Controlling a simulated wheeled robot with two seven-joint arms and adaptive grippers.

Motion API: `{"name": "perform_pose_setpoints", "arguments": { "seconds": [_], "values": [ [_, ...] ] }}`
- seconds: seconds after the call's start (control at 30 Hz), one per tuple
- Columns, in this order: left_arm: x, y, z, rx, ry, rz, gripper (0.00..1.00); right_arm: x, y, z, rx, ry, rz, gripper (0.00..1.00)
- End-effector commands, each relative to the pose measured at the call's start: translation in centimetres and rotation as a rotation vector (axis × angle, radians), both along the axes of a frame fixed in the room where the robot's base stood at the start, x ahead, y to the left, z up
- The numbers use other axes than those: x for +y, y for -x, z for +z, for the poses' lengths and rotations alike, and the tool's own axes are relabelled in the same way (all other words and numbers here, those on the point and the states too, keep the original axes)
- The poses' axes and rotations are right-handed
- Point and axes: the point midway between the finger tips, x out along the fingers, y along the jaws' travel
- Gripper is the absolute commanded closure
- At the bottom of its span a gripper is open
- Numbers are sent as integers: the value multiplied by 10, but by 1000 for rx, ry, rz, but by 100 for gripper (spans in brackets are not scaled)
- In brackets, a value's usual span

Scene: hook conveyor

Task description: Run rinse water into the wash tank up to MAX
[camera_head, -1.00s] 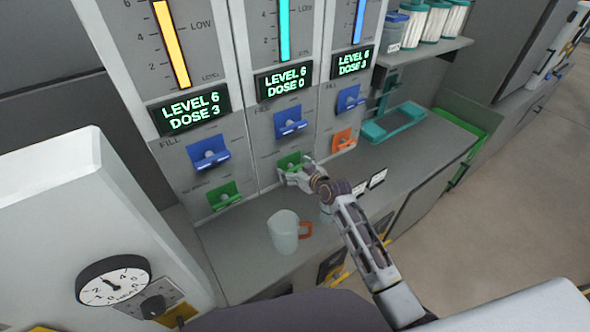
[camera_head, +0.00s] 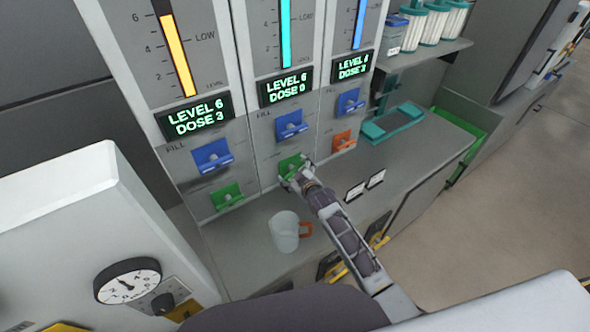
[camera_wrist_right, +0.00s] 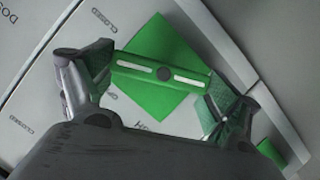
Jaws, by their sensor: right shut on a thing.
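The middle dispenser column has a teal level bar (camera_head: 285,32), a display (camera_head: 286,86) reading LEVEL 6 DOSE 0, a blue FILL lever (camera_head: 291,125) and a green lever (camera_head: 290,164) below it. My right gripper (camera_head: 293,180) is at this green lever. In the right wrist view my right gripper's fingers (camera_wrist_right: 162,85) stand at either end of the green lever's bar (camera_wrist_right: 140,70), shut on it. "CLOSED" is printed on the panel beside it. My left gripper is not in view. No tank marked MAX can be made out.
A pale jug (camera_head: 283,232) with an orange handle stands on the counter below. The left column (camera_head: 198,115) reads DOSE 3 and has blue and green levers. The right column has blue and orange levers (camera_head: 343,141). A white unit with a dial (camera_head: 127,281) stands at lower left.

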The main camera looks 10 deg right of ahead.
Motion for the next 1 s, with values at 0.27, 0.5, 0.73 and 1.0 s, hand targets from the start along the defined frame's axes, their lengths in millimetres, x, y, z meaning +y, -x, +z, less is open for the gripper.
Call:
{"name": "perform_pose_setpoints", "arguments": {
  "seconds": [0.27,0.5,0.73,1.0],
  "values": [
    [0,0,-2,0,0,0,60,2,1,-1,-57,135,1,35],
    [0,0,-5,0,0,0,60,3,1,-1,-88,206,0,35],
    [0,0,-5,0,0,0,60,3,1,-1,-97,231,0,35],
    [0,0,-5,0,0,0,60,3,1,-1,-98,233,1,35]
  ]
}}
